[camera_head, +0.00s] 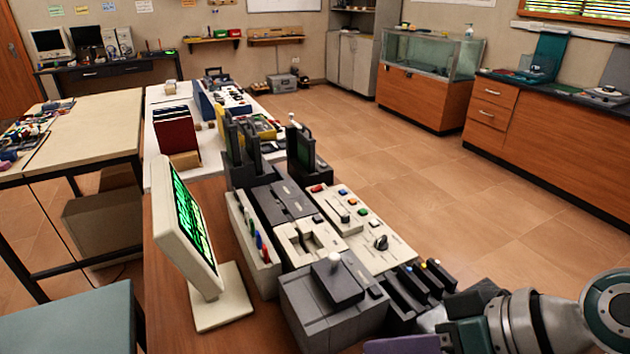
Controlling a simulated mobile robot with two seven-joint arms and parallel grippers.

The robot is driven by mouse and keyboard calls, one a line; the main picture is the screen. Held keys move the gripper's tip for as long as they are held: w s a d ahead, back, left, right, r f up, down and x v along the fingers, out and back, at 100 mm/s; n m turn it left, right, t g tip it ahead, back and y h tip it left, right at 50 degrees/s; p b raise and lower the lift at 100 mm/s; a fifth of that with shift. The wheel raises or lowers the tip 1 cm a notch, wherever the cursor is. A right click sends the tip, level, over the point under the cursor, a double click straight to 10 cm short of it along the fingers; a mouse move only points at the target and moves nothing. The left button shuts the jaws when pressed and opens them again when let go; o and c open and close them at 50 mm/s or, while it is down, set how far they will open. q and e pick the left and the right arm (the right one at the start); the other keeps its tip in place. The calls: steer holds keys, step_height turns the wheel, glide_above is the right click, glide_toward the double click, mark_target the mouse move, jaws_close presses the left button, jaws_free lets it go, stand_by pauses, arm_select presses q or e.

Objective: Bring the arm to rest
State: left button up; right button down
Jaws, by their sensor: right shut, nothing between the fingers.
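My right arm (540,322) comes in from the lower right corner, with grey and dark green links. Its gripper (432,320) is at the bottom edge, low beside the near right end of the console table. The gripper is shut with nothing held, and its fingertips show only in part. A purple piece (402,345) is cut off by the bottom edge near it. My left gripper is not in view.
A row of dark switches (420,283) lies just beyond the right gripper. Left of it are a grey joystick box (335,295), control panels (360,228) and a monitor with green text (190,222). Open tiled floor (480,215) lies to the right, before wooden cabinets (540,125).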

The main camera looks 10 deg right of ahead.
steer(key=s+d+r+g+h, duration=0.1)
steer(key=s+d+r+h, duration=0.25)
steer(key=s, duration=0.45)
steer(key=s+d+r+g+h, duration=0.1)
steer(key=s+d+r+h, duration=0.2)
steer(key=s, duration=0.4)
step_height(320, 180, up, 30)
steer(key=p, duration=3.1)
steer(key=shift+s+d+r+h, duration=0.2)
steer(key=shift+d+r+h, duration=0.05)
steer(key=shift+d+h, duration=0.2)
